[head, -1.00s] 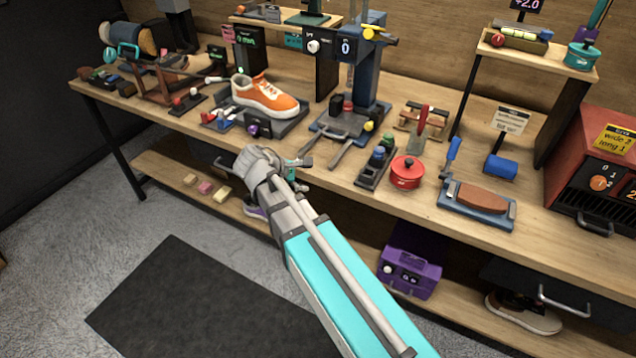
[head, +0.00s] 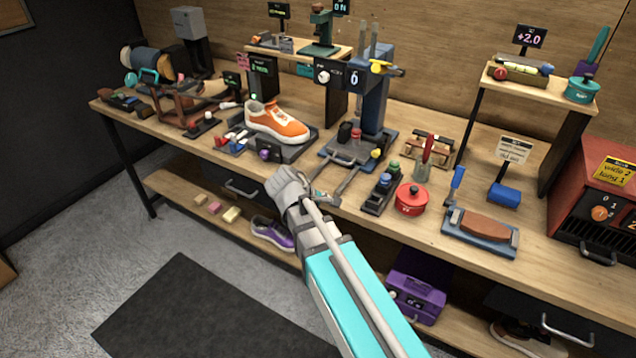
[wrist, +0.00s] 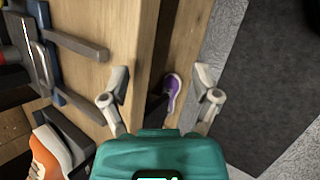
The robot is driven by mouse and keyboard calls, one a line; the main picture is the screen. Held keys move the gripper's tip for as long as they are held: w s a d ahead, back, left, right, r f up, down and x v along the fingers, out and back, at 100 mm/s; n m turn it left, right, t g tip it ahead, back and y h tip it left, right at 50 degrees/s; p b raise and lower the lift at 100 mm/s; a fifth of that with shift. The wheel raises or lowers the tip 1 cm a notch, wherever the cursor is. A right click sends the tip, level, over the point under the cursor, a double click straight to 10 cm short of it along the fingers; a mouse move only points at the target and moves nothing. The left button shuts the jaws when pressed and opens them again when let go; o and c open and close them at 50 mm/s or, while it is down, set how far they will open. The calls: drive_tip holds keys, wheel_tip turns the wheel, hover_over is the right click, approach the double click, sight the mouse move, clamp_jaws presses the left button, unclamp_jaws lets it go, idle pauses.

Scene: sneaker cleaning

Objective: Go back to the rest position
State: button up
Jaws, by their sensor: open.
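My gripper (wrist: 160,98) is open and empty in the wrist view, its two pale fingers spread apart over the bench's front edge. In the head view my grey and teal arm reaches up from the bottom, and the gripper end (head: 318,196) is near the front edge of the wooden workbench (head: 440,222). An orange and white sneaker (head: 277,122) rests on a dark stand on the bench, left of the gripper. It shows partly in the wrist view (wrist: 47,158) at lower left. A purple shoe (head: 272,232) lies on the lower shelf.
A blue press (head: 372,100), a red pot (head: 411,199) and a brush block (head: 484,225) stand on the bench. A red machine (head: 600,190) is at the right. A purple box (head: 416,298) is on the lower shelf. A dark mat (head: 190,310) lies on open floor.

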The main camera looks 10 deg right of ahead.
drive_tip(key=s+d+r+m+g+y+p, duration=0.3)
drive_tip(key=s+d+r+m+y+p, duration=0.2)
drive_tip(key=s+m+p, duration=0.4)
drive_tip(key=shift+s+d+r+m+y, duration=0.25)
drive_tip(key=shift+d+m+y, duration=0.35)
drive_tip(key=shift+m+y, duration=0.65)
drive_tip(key=shift+m+h, duration=0.25)
